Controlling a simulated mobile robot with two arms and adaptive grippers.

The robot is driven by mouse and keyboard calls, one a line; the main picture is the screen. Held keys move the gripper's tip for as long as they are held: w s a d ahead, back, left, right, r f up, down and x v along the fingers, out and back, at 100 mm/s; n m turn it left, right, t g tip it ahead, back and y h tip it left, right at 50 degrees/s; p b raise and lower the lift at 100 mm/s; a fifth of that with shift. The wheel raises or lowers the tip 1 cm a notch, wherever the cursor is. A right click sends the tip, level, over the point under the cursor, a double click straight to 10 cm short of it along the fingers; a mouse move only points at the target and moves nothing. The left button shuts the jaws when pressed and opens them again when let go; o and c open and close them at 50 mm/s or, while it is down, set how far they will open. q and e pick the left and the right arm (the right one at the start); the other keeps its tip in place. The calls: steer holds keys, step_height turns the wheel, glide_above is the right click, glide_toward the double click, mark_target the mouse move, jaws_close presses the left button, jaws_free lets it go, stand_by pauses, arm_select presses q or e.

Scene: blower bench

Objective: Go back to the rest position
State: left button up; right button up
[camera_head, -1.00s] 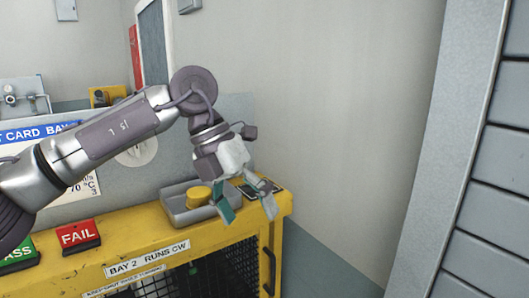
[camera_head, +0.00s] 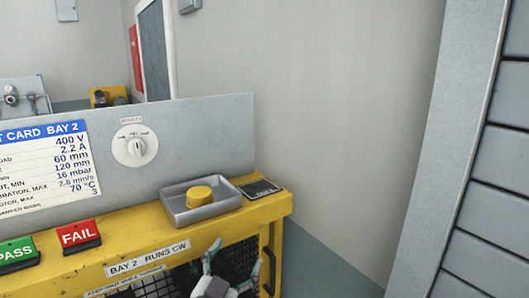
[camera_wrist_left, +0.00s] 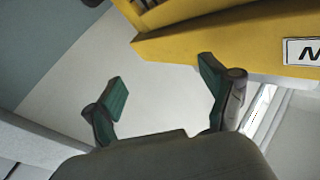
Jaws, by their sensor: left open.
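My left gripper (camera_head: 232,262) is low in front of the yellow bench (camera_head: 130,247), at the bottom of the head view. Its two green-padded fingers are spread apart. In the left wrist view the same gripper (camera_wrist_left: 162,102) is open with nothing between its fingers, and part of the yellow bench (camera_wrist_left: 215,42) shows beyond it. My right gripper is not in view.
On the bench top are a grey tray (camera_head: 226,205) holding a round yellow piece (camera_head: 199,197), a dark flat plate (camera_head: 260,188), a red FAIL block (camera_head: 79,236) and a green PASS block (camera_head: 17,254). A panel with a dial (camera_head: 135,146) stands behind. A grey slatted structure (camera_head: 490,170) rises at right.

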arm_select(q)
steer(key=s+a+f+n+g+y, duration=0.2)
steer(key=a+f, duration=0.1)
steer(key=f, duration=0.3)
steer(key=s+a+f+n+g+y, duration=0.1)
steer(key=s+a+f+g+y, duration=0.15)
steer(key=f, duration=0.25)
steer(key=s+a+f+n+g+y, duration=0.1)
steer(key=s+a+f+g, duration=0.4)
steer(key=s+f, duration=0.5)
steer(key=s+a+f+n+g+y, duration=0.15)
steer(key=s+a+f+g, duration=0.35)
steer(key=s, duration=0.9)
step_height(320, 180, down, 38)
steer(key=s+g+b, duration=0.2)
steer(key=s+b, duration=0.1)
steer(key=b, duration=0.5)
steer(key=s+a+f+b, duration=0.2)
steer(key=s+f+b, duration=0.4)
steer(key=s+f, duration=0.9)
step_height(320, 180, down, 4)
steer(key=shift+s+f+g+h, duration=0.2)
steer(key=shift+f+g+h, duration=0.1)
steer(key=shift+g, duration=0.15)
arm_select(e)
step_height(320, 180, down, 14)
arm_select(q)
steer(key=shift+a+r, duration=0.1)
